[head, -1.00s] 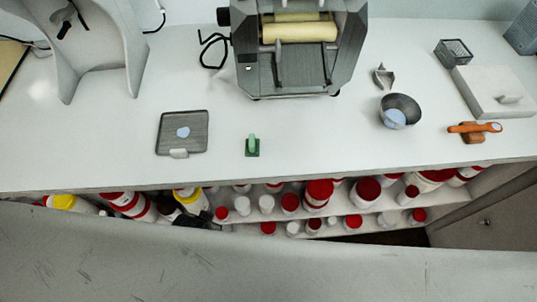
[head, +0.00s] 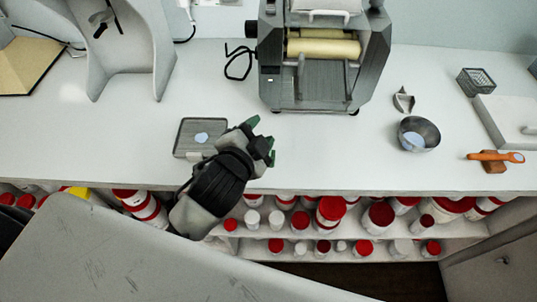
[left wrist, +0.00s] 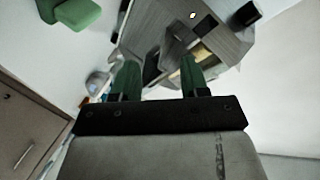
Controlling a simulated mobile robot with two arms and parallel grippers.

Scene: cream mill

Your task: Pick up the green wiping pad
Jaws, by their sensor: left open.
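The green wiping pad (left wrist: 78,13) shows at the upper left of the left wrist view, cut off by the top edge. It lies outside the gap between my fingers. My left gripper (head: 263,141) is over the front of the white counter in the head view, just right of the grey tray. It is open, with green fingertips apart, and the left wrist view shows nothing held between the fingers (left wrist: 160,80). In the head view I cannot make out the pad; the gripper covers that area. My right gripper is not in view.
The grey tray (head: 186,140) with a pale blue piece lies left of the gripper. The mill (head: 326,75) stands behind. A metal bowl (head: 418,142) and an orange-handled tool (head: 496,156) lie to the right. Bottles (head: 330,210) fill the shelf below the counter edge.

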